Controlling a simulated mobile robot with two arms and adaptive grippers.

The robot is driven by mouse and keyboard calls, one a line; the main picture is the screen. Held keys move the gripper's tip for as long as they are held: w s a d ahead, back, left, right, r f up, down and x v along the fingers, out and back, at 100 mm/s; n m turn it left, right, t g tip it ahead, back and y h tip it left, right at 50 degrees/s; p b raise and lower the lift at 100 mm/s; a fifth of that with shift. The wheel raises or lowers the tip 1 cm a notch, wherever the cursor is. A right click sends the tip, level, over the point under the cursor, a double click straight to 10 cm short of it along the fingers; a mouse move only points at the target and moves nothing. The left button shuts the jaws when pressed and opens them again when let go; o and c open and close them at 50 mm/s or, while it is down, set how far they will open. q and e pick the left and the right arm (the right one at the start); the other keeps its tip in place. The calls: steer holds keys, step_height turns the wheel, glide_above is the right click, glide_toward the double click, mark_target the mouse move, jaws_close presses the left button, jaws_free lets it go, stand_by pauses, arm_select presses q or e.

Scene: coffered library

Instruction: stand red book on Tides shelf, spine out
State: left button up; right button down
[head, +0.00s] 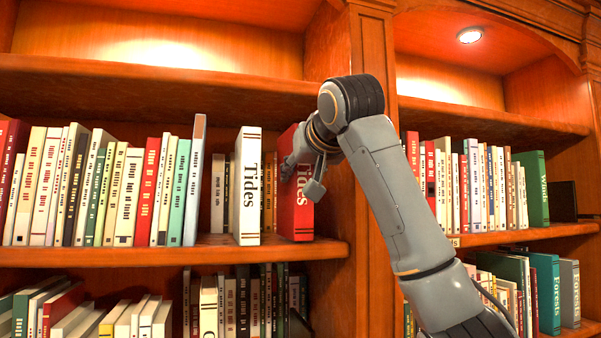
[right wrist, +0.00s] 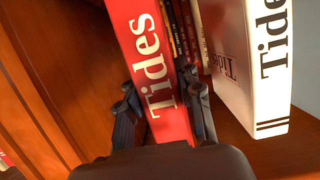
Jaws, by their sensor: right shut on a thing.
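The red book (head: 296,205) with "Tides" on its spine stands upright on the middle shelf, right of the white Tides book (head: 247,190), its spine facing out. My right gripper (head: 301,178) is shut on it. In the right wrist view my right gripper's fingers (right wrist: 165,115) lie on either side of the red book's spine (right wrist: 150,65). The white book (right wrist: 250,70) stands apart to its right there, with a gap between. The red book's bottom appears at shelf level; whether it bears on the board is hard to tell. My left gripper is not in view.
The Tides shelf (head: 180,254) has a long row of books to the left. A wooden upright (head: 345,225) stands close right of the red book. Thinner books (head: 268,195) stand deeper in the gap. A green Winds book (head: 533,188) stands in the right bay.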

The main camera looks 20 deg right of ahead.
steer(key=shift+s+f, duration=0.1)
steer(key=c, duration=0.8)
jaws_free()
steer(key=shift+f, duration=0.15)
steer(key=v, duration=1.2)
